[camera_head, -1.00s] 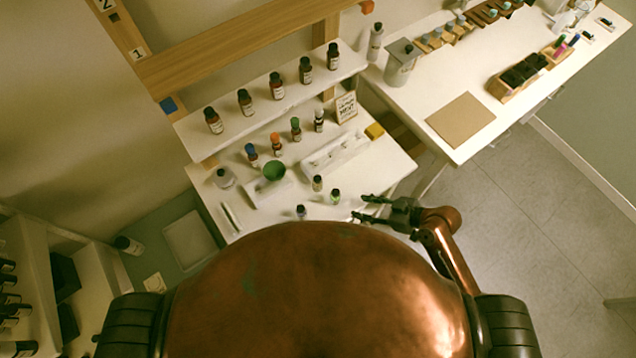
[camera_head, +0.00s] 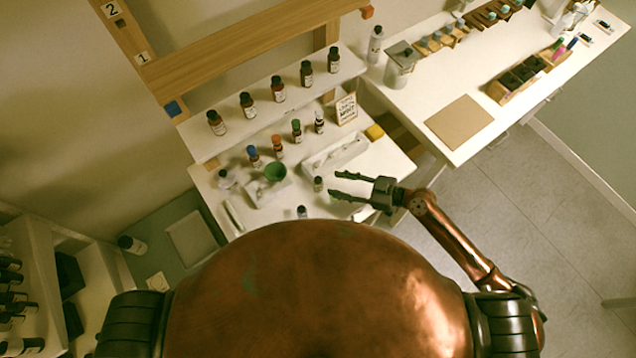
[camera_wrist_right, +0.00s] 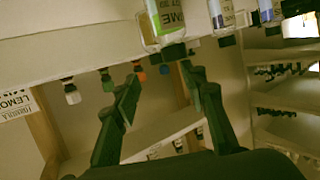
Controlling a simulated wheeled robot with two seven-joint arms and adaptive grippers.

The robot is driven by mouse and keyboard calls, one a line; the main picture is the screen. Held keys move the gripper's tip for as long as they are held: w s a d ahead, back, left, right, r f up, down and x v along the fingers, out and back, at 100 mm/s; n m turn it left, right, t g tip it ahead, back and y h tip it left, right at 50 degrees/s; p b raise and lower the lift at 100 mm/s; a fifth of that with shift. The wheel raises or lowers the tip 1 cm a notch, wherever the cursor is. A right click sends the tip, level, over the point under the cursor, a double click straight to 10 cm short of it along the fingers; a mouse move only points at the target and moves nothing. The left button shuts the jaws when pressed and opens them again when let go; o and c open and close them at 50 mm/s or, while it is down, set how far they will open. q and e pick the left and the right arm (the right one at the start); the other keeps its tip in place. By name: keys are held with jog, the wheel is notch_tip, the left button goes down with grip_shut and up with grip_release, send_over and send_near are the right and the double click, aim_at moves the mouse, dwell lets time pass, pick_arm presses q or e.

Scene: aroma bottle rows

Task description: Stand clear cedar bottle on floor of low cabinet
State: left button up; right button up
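My right gripper (camera_head: 337,184) is open over the front right of the white workbench (camera_head: 385,165). A small dark-capped bottle (camera_head: 318,184) stands just left of its fingertips. Another small bottle (camera_head: 302,212) stands nearer the bench's front edge. In the right wrist view, the open fingers (camera_wrist_right: 162,76) point toward a green-labelled bottle (camera_wrist_right: 162,20), with no visible contact. Two blue-labelled bottles show beside it, one of them clear (camera_wrist_right: 222,14). I cannot tell which bottle is cedar. A low white cabinet (camera_head: 38,225), apparently the low cabinet, stands at lower left. My left gripper is out of view.
A raised shelf (camera_head: 262,113) holds several brown bottles. A green bowl (camera_head: 275,171), a white tray (camera_head: 325,160), a sign (camera_head: 346,108) and colour-capped bottles crowd the bench. Open floor (camera_head: 510,215) lies to the right.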

aim_at(321, 180)
jog(key=shift+w+a+f, duration=0.15)
jog(key=shift+w+a, duration=0.05)
jog(key=shift+a, duration=0.4)
jog(key=p+x, duration=0.2)
jog(key=x, duration=0.2)
jog(key=shift+w+a+f, duration=0.1)
jog(key=shift+w, duration=0.05)
jog(key=shift+w+a+f, duration=0.1)
jog(key=shift+a+f, duration=0.1)
jog(key=shift+a, duration=0.15)
jog(key=shift+c, duration=0.6)
grip_shut()
